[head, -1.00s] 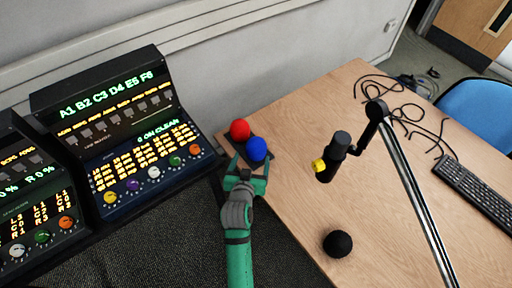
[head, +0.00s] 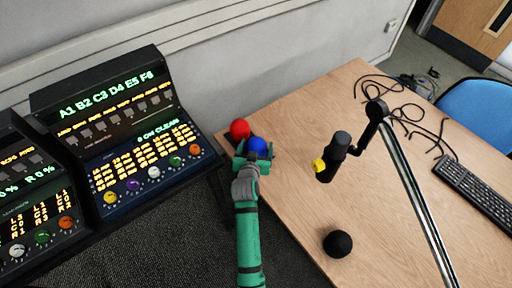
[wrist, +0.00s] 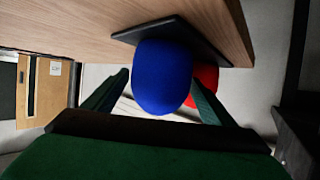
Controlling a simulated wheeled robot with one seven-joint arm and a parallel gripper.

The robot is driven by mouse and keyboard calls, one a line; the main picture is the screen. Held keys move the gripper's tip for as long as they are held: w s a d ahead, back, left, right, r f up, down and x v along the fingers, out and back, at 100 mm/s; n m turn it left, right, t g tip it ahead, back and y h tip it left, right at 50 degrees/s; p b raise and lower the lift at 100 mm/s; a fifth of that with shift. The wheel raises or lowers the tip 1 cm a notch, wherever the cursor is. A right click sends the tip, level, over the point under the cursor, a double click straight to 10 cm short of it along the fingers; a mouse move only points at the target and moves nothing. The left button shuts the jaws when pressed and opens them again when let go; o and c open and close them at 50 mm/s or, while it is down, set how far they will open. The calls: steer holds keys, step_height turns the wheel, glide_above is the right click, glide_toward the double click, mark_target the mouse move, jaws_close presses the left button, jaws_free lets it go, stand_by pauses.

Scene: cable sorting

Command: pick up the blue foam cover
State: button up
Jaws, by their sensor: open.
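The blue foam cover (head: 257,146) is a round blue ball at the table's left end, just in front of the red foam cover (head: 239,128). My green gripper (head: 254,160) is open at the blue cover, with its fingers reaching to either side of it. In the wrist view the blue cover (wrist: 162,77) appears between the two open fingers (wrist: 155,95), and the red cover (wrist: 203,82) is partly hidden behind it. I cannot tell whether either finger touches the blue cover.
A dark flat plate (wrist: 180,32) lies at the covers. The lit mixing console (head: 140,150) stands close on the left. A microphone (head: 334,157) on a boom arm and a black foam ball (head: 338,243) are to the right. Bare table lies between.

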mark_target(255, 143)
steer(key=shift+c, duration=0.3)
steer(key=c, duration=1)
steer(key=shift+c, duration=0.2)
steer(key=shift+r, duration=0.55)
step_height(255, 143, up, 2)
steer(key=shift+a+r, duration=0.15)
steer(key=s+r, duration=0.2)
steer(key=s+d+r, duration=0.1)
steer(key=s+r, duration=0.1)
steer(key=r, duration=0.1)
steer(key=shift+s+d+r, duration=0.1)
steer(key=shift+s+d, duration=0.1)
steer(key=shift+s, duration=0.05)
steer(key=s+d+r, duration=0.2)
steer(key=s+r, duration=0.2)
steer(key=s, duration=0.5)
steer(key=shift+s+r, duration=0.15)
steer(key=shift+r, duration=0.05)
